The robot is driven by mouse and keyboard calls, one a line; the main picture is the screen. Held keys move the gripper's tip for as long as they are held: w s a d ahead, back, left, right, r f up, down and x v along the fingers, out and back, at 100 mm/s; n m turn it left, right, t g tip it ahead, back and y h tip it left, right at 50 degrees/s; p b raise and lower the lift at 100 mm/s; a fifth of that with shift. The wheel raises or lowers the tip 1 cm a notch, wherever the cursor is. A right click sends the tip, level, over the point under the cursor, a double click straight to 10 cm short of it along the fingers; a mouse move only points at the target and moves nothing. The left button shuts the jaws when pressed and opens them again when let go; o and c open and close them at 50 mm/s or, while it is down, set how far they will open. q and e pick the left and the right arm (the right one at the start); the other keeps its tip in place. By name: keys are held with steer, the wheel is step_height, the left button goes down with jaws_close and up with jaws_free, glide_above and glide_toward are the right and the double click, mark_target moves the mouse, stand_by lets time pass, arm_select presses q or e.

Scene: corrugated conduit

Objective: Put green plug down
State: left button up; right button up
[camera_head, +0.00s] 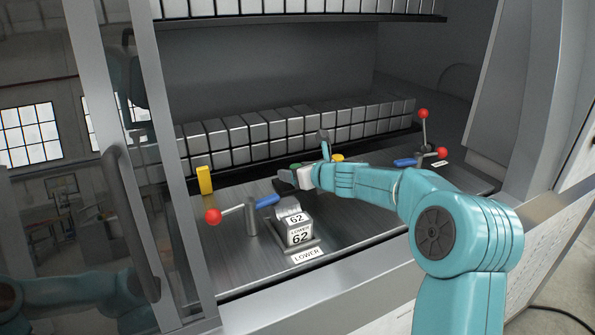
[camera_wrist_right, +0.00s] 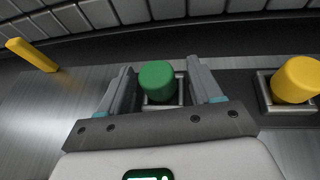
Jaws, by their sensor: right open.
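The green plug (camera_wrist_right: 158,80) stands upright in a square metal socket (camera_wrist_right: 162,100) in the right wrist view. My right gripper (camera_wrist_right: 162,90) is open, with one finger on each side of the plug and small gaps visible. In the head view my right gripper (camera_head: 288,180) is low over the metal worktop, and the green plug (camera_head: 295,165) is mostly hidden by it. My left gripper is not in view.
A yellow plug (camera_wrist_right: 296,80) sits in another socket to the right. A yellow upright bar (camera_head: 205,180) stands at the left. Red-knobbed levers (camera_head: 213,216) and a counter block (camera_head: 298,232) marked 62 stand on the worktop (camera_head: 345,215). Rows of metal blocks (camera_head: 240,135) line the back.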

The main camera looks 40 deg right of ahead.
steer(key=shift+r, duration=0.2)
steer(key=shift+s+d+r+p, duration=0.1)
steer(key=shift+s+r+p, duration=0.25)
steer(key=shift+r+p, duration=0.35)
steer(key=b+v, duration=0.1)
steer(key=v, duration=0.9)
steer(key=shift+s, duration=0.2)
steer(key=shift+s+a+r, duration=0.2)
steer(key=shift+s+a, duration=0.05)
steer(key=shift+s, duration=0.2)
steer(key=shift+w, duration=0.1)
